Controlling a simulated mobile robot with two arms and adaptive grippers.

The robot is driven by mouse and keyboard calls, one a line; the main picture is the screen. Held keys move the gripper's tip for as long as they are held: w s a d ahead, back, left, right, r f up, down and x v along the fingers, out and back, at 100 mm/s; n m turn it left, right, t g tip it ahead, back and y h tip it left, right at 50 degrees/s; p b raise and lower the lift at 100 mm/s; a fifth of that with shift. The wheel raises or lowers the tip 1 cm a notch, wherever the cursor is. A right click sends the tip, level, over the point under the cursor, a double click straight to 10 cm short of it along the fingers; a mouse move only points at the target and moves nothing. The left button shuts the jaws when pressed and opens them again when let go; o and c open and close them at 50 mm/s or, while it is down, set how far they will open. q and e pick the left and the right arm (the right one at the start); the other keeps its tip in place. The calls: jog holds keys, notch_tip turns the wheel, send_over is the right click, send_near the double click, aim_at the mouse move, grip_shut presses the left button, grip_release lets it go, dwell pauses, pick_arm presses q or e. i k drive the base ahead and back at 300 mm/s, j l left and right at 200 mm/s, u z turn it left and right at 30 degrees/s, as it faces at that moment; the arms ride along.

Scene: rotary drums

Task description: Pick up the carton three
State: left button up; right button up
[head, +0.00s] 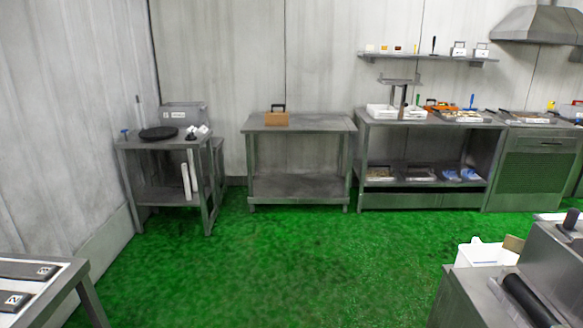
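No label reading three is legible, so I cannot tell which thing is carton three. A small brown box with a dark handle (276,118) stands on the middle steel table (330,125) against the back wall. An open white box (482,254) shows at the lower right, partly hidden by grey metal equipment. Neither of my grippers is in the head view.
A left steel table (135,143) holds a black disc (158,133) and a grey bin (184,114). A right bench (365,120) bears trays. A near table (75,272) and grey equipment (545,260) flank the clear green floor (270,260).

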aim_at(272, 118)
jog(key=i, duration=2.5)
jog(key=i+u, duration=0.1)
jog(key=i, duration=0.7)
jog(key=i+l, duration=0.2)
jog(key=i, duration=0.6)
jog(key=i+l+u, duration=0.15)
jog(key=i, duration=0.65)
